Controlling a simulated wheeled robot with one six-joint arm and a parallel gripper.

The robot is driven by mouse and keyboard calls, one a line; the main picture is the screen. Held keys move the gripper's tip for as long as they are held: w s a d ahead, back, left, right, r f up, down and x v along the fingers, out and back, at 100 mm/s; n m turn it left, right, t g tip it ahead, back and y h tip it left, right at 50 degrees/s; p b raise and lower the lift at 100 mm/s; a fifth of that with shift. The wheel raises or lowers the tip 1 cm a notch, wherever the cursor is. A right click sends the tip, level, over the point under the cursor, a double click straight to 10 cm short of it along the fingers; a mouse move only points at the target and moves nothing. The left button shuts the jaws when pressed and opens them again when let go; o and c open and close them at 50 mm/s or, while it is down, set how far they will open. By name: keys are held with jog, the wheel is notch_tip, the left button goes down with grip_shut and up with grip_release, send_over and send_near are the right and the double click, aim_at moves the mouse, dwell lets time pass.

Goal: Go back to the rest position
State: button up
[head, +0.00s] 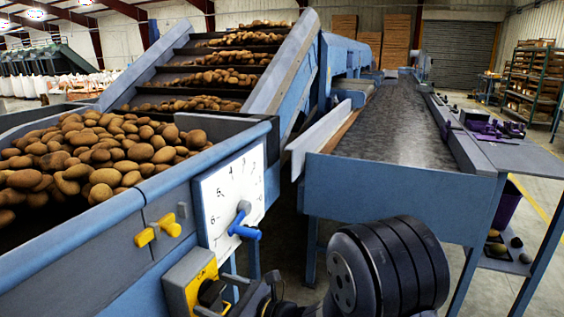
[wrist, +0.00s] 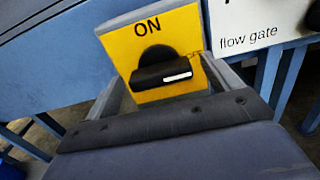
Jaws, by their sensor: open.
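My gripper (wrist: 166,88) is open in the wrist view, with one grey finger on each side of a black rotary knob (wrist: 160,76). The knob sits on a yellow switch plate (wrist: 128,58) marked ON at the top. Its white mark lies to the right, near small text that is hard to read. I cannot tell whether the fingers touch the knob. In the head view, the yellow switch box (head: 180,287) is at the bottom, and my black wrist hides part of the area beside it.
A dial (head: 233,200) with a blue lever is above the switch box. Yellow handles (head: 158,230) are to its left. The hopper (head: 110,208) holds many potatoes. A sloped conveyor (head: 281,75) rises behind it. The grading belt (head: 385,135) on the right is bare.

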jog(key=shift+d, duration=0.15)
jog(key=p+v, duration=0.1)
jog(key=v, duration=1)
jog(key=b+x, duration=0.1)
jog(key=x, duration=1)
jog(key=shift+a, duration=0.25)
jog(key=shift+f+n+b, duration=0.15)
jog(key=shift+n+b, duration=0.2)
jog(key=shift+n, duration=0.05)
jog(key=n+b, duration=0.1)
jog(key=n, duration=0.2)
jog(key=shift+d+n+b, duration=0.1)
jog(key=shift+n+b, duration=0.2)
jog(key=n+b, duration=0.1)
jog(key=n, duration=0.8)
jog(key=shift+n, duration=0.3)
jog(key=shift+n+p, duration=0.65)
jog(key=shift+n, duration=1.35)
jog(key=shift+d+r, duration=0.1)
jog(key=shift+r, duration=0.1)
